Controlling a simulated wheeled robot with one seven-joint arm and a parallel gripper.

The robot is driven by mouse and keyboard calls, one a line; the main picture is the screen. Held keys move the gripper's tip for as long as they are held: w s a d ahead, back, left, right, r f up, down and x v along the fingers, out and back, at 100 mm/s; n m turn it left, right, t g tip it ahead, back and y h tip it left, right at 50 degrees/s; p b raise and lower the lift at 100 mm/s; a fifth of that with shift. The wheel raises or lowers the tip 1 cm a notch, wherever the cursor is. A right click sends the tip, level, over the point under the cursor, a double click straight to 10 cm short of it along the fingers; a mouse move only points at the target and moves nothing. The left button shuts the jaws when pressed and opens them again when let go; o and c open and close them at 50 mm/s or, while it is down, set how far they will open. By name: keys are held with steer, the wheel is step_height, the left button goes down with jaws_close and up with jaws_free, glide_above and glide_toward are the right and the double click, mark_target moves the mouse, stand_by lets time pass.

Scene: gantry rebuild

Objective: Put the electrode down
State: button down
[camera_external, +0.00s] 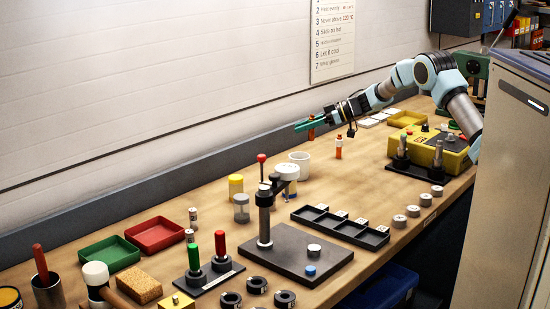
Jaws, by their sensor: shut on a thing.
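My gripper (300,127) has green fingers and reaches left from the arm, over the back part of the bench. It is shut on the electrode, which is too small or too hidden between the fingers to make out. A small orange-brown upright thing (311,134) shows above and below the fingers; I cannot tell whether it is held or stands behind them. A similar small orange bottle (338,148) stands on the bench just right of the fingertips.
A press with a red-knobbed lever (264,215) rises in the middle. A black divided tray (340,228), yellow machine (432,150) and red tray (154,235) flank it. Bare wood (365,175) lies right of the cup.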

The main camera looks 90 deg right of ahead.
steer(key=shift+s+d+f, duration=0.25)
steer(key=shift+s+f, duration=0.35)
steer(key=shift+s, duration=0.3)
step_height(320, 180, down, 4)
steer(key=shift+f+p, duration=0.1)
steer(key=shift+p, duration=0.55)
steer(key=shift+f+p, duration=0.45)
steer(key=shift+f, duration=1.9)
steer(key=c, duration=0.9)
jaws_free()
steer(key=shift+f, duration=0.15)
